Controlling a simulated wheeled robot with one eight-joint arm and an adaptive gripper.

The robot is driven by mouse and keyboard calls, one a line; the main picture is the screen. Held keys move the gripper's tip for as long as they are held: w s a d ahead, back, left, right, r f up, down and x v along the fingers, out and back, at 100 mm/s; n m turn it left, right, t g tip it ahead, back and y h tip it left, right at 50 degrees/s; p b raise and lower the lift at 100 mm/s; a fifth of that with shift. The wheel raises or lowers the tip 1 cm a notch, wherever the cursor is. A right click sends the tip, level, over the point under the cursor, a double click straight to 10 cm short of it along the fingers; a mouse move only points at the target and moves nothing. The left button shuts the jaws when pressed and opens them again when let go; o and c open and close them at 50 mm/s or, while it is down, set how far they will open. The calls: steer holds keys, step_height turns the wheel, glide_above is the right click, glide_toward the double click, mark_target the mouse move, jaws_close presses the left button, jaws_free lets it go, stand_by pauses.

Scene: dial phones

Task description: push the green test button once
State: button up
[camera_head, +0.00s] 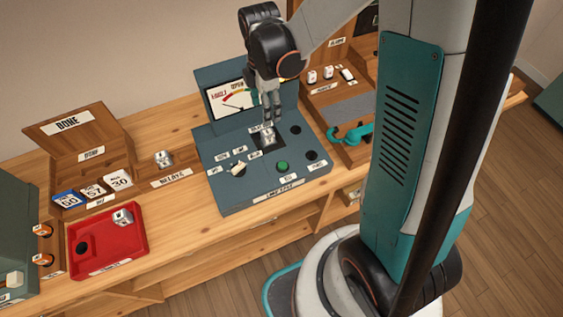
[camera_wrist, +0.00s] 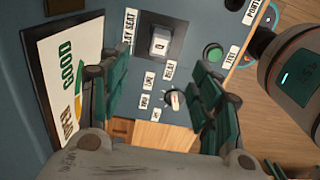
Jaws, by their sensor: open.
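The green test button (camera_head: 282,167) sits on the front part of the blue-grey test box (camera_head: 228,187). It also shows in the wrist view (camera_wrist: 213,54), beside a label that reads "TEST". A relay (camera_head: 268,136) sits in the dark square seat of the box, and it shows in the wrist view (camera_wrist: 159,41) too. My gripper (camera_head: 271,118) is above the seat, fingers pointing down. In the wrist view its two green-padded fingers (camera_wrist: 158,92) are spread wide with nothing between them. The button is apart from the fingers. A pale selector knob (camera_head: 238,169) is on the panel.
A meter (camera_head: 232,98) stands at the back of the box. A red tray (camera_head: 107,242) holding a relay (camera_head: 122,217) and a wooden card box (camera_head: 85,150) are to the left. Another relay (camera_head: 163,158) stands between. A teal handset (camera_head: 352,133) lies at right.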

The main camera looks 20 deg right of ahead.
jaws_close()
stand_by(1.4)
